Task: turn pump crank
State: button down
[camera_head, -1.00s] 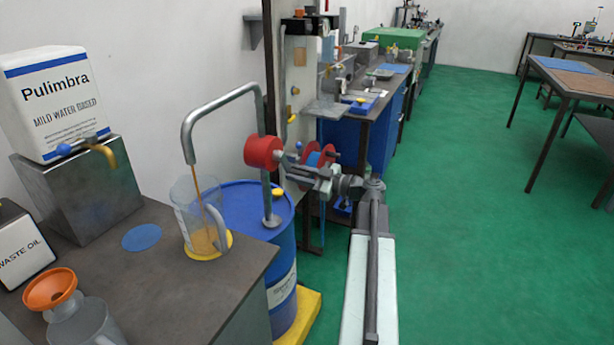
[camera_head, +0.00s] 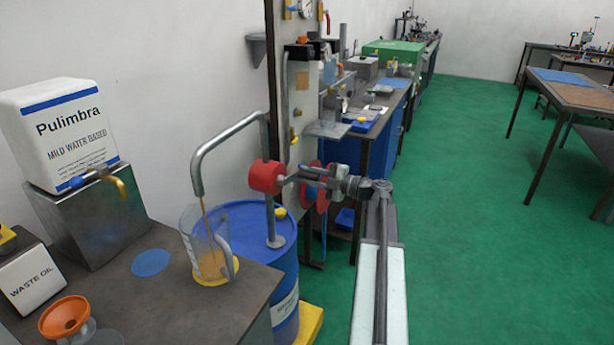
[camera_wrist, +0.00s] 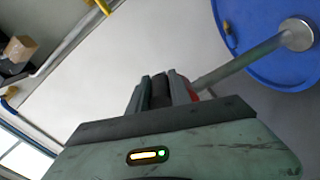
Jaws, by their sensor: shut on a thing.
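The pump has a red round body (camera_head: 265,176) on a grey post above a blue drum (camera_head: 240,225). Its grey spout pipe (camera_head: 225,140) arches left over a clear jug (camera_head: 205,252). A thin amber stream falls from the spout into the jug, which holds amber liquid. My gripper (camera_head: 308,177) is just right of the red body, shut on the crank handle, which it mostly hides. In the wrist view my gripper (camera_wrist: 160,92) is closed around a dark grip, with a bit of red beside it and the blue drum top (camera_wrist: 260,55) at upper right.
The bench (camera_head: 130,275) at left carries a white Pulimbra container (camera_head: 65,130) on a metal stand, a blue disc (camera_head: 150,262), an orange funnel (camera_head: 63,316) and a waste oil box (camera_head: 38,278). A red reel shows behind my gripper. The green floor at right is clear.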

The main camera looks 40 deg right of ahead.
jog(key=shift+w+r+n+p, duration=0.1)
jog(key=shift+r+n+p, duration=0.2)
jog(key=shift+r+n, duration=0.3)
jog(key=shift+a, duration=0.1)
jog(key=c, duration=1.2)
grip_release()
jog(key=shift+w+a, duration=0.1)
jog(key=shift+s+d+f, duration=0.1)
jog(key=shift+s+d, duration=0.1)
jog(key=shift+s, duration=0.05)
jog(key=v, duration=0.7)
jog(key=shift+s, duration=0.2)
jog(key=shift+d, duration=0.1)
